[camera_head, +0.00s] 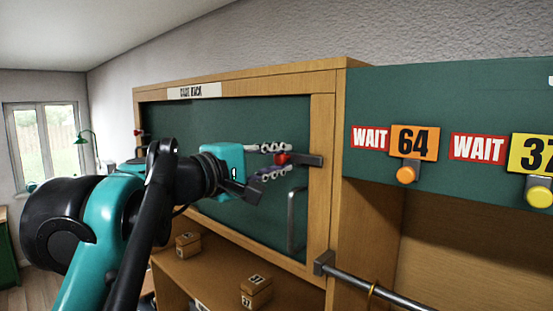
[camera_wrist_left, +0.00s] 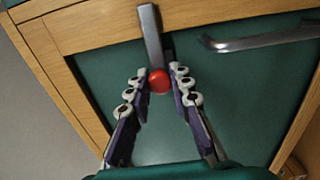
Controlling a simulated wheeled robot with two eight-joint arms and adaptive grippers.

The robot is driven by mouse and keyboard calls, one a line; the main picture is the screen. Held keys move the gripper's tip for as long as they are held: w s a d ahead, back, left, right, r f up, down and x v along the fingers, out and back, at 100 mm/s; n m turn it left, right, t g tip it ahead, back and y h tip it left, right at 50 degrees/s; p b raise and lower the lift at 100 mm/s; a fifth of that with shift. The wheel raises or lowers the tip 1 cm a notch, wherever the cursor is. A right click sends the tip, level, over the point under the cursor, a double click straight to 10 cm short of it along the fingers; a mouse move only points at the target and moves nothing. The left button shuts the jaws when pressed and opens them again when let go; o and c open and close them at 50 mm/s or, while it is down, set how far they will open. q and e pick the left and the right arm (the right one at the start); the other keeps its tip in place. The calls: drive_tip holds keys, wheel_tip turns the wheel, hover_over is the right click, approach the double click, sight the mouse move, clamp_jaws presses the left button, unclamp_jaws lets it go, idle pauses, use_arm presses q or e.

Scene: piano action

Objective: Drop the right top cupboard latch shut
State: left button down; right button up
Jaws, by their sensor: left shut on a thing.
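The right top cupboard latch is a dark grey bar (camera_head: 312,160) with a red knob (camera_head: 281,159), on the right side of the cupboard's wood-framed green door (camera_head: 230,121). The bar lies about level, reaching across the right frame post. My left gripper (camera_head: 287,159) is shut on the red knob, one finger above it and one below. In the left wrist view, the knob (camera_wrist_left: 159,82) sits between the fingertips (camera_wrist_left: 161,74), with the bar (camera_wrist_left: 150,35) running away beyond it. My right gripper is not in view.
A grey door handle (camera_head: 292,218) stands just below the latch. A second red knob (camera_head: 137,132) shows at the door's far left. Small numbered boxes (camera_head: 257,290) stand on the shelf below. A metal rail (camera_head: 370,287) juts out at the lower right.

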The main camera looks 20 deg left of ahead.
use_arm(q)
drive_tip(key=c, duration=1.4)
unclamp_jaws()
drive_tip(key=shift+w+d, duration=0.1)
drive_tip(key=shift+o, duration=0.2)
drive_tip(key=shift+w+d+f, duration=0.1)
drive_tip(key=shift+w, duration=0.1)
drive_tip(key=v, duration=0.7)
drive_tip(key=shift+s, duration=0.2)
